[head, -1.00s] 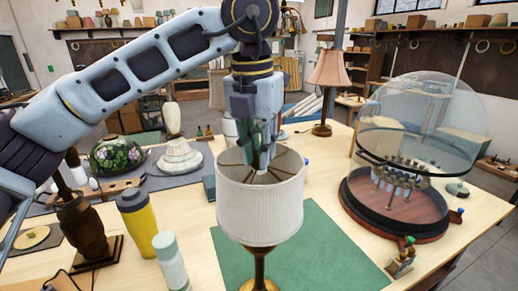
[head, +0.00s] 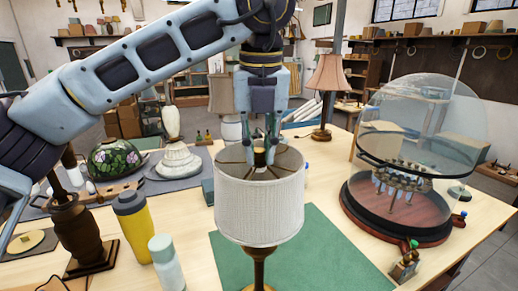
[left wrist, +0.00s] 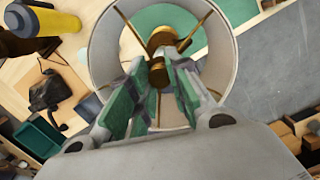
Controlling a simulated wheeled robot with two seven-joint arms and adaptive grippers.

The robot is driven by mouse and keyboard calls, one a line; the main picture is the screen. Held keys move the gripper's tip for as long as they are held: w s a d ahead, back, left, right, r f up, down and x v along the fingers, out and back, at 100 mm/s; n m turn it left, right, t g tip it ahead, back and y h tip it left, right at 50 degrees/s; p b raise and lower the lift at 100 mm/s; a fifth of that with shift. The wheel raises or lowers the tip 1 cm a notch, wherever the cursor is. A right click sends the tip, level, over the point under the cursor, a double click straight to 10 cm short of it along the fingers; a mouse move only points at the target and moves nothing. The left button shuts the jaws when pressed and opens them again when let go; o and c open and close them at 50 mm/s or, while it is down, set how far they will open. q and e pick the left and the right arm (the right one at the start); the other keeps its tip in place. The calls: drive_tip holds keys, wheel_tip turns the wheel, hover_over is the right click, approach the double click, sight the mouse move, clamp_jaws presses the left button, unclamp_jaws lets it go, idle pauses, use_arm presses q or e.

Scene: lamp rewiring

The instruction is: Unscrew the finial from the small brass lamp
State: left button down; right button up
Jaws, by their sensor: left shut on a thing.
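The small brass lamp has a white drum shade (head: 259,212) and a brass stem (head: 259,266), and stands upright on a green mat (head: 320,262). My left gripper (head: 260,160) points straight down into the shade's open top. Its fingers are shut on the small brass finial (left wrist: 157,75), which shows between the green-padded fingertips in the left wrist view. Beyond it a rounder brass part (left wrist: 162,40) of the lamp shows, with thin spokes running to the shade rim. I cannot tell whether the finial still touches the lamp. My right gripper is out of view.
A yellow bottle (head: 134,225) and a pale bottle (head: 167,262) stand left of the lamp, beside a dark lamp base (head: 78,230). A glass dome (head: 425,125) on a round base stands at right. The mat's right part is clear.

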use_arm(q)
drive_tip(key=shift+n, duration=0.8)
drive_tip(key=shift+b, duration=0.3)
drive_tip(key=n+b, duration=0.1)
drive_tip(key=n, duration=0.3)
drive_tip(key=shift+y, duration=0.4)
drive_tip(key=shift+d+r+n+g, duration=0.1)
drive_tip(key=shift+n+g, duration=0.3)
drive_tip(key=shift+n, duration=1.6)
drive_tip(key=shift+w+n+y, duration=0.1)
drive_tip(key=shift+n+y, duration=0.2)
drive_tip(key=shift+n, duration=0.7)
drive_tip(key=shift+n+g+b, duration=0.5)
drive_tip(key=shift+n, duration=2.5)
